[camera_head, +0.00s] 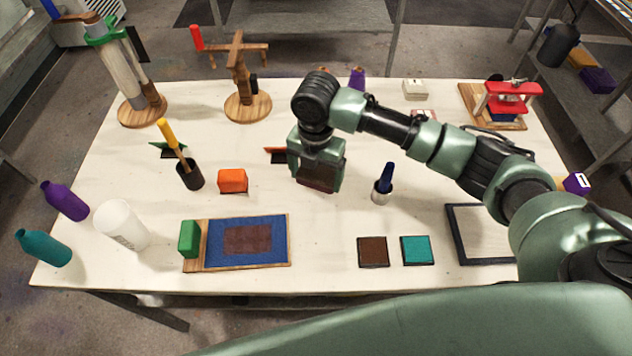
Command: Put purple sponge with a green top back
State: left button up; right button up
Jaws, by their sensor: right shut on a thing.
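My right gripper (318,180) hangs over the middle of the white table, pointing down. It is shut on a dark reddish-brown block (318,177), which shows only partly between the jaws. I cannot tell if this is the purple sponge, and no green top shows on it. A green block (189,239) stands on the left end of a wooden board (195,265). An orange block (233,181) sits left of the gripper. My left gripper is out of view.
A blue panel with a brown square (247,240) lies on the board. Brown (373,251) and teal (417,250) pads lie at the front.

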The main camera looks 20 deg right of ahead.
aim_at(316, 187)
notch_tip(316, 187, down, 4)
jog(key=shift+f+p, duration=0.1)
jog(key=shift+p, duration=0.35)
jog(key=shift+f, duration=0.2)
jog(key=shift+f, duration=0.2)
jog(key=o, duration=1)
jog(key=shift+o, duration=0.2)
jog(key=shift+r, duration=0.1)
notch_tip(316, 187, up, 12)
jog(key=shift+r+b, duration=0.15)
jog(key=shift+b, duration=1.05)
